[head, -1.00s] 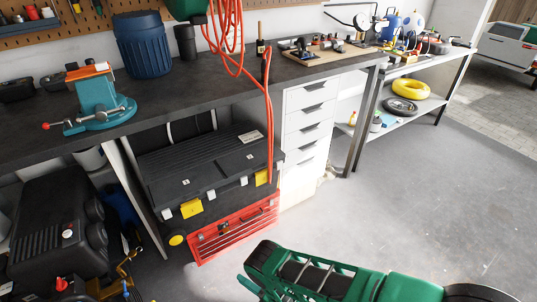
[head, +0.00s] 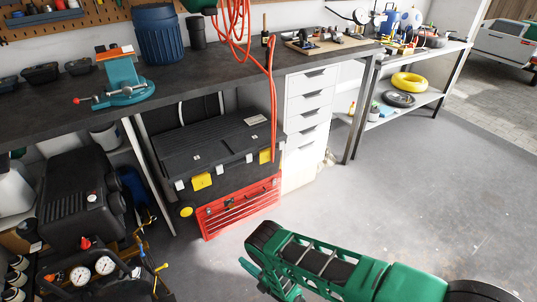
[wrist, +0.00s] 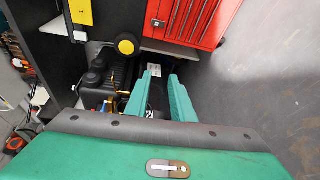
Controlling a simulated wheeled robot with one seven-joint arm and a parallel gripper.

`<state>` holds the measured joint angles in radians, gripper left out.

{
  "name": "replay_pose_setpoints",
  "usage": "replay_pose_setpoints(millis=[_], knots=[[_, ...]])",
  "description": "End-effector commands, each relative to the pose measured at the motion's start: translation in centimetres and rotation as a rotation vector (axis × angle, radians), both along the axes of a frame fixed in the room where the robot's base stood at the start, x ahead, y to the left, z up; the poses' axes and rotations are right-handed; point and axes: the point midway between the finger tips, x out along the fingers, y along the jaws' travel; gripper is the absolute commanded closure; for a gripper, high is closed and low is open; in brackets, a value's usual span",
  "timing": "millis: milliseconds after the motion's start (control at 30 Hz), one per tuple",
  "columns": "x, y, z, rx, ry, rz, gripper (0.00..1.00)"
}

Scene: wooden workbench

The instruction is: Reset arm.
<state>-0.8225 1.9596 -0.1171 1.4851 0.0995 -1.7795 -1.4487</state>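My green arm (head: 340,268) reaches in from the lower right of the head view, low over the open floor in front of the bench. My gripper shows in the wrist view (wrist: 157,88) as two green fingers with a clear gap between them. It is open and I see nothing held in it. Beyond the fingers are the floor and part of the black compressor (wrist: 97,80). In the head view the gripper end is small and partly hidden by my arm.
The dark workbench (head: 215,75) carries a teal vise (head: 125,85) and a blue bin (head: 160,35). Below are a black toolbox (head: 215,150), a red toolbox (head: 240,205) and white drawers (head: 308,120). The compressor (head: 75,200) stands at left. Grey floor (head: 430,190) is clear at right.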

Motion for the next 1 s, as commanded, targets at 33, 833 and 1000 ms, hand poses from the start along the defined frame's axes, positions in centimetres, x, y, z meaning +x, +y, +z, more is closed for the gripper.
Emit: replay_pose_setpoints(millis=[33, 833, 1000], knots=[[1.1, 0.1, 0.6, -0.001, 0.01, -0.014, 0.78], [25.2, -8.8, 19.1, 0.016, 0.427, -0.528, 0.78], [28.2, -14.0, 24.6, 0.055, 0.532, -0.68, 0.78]])
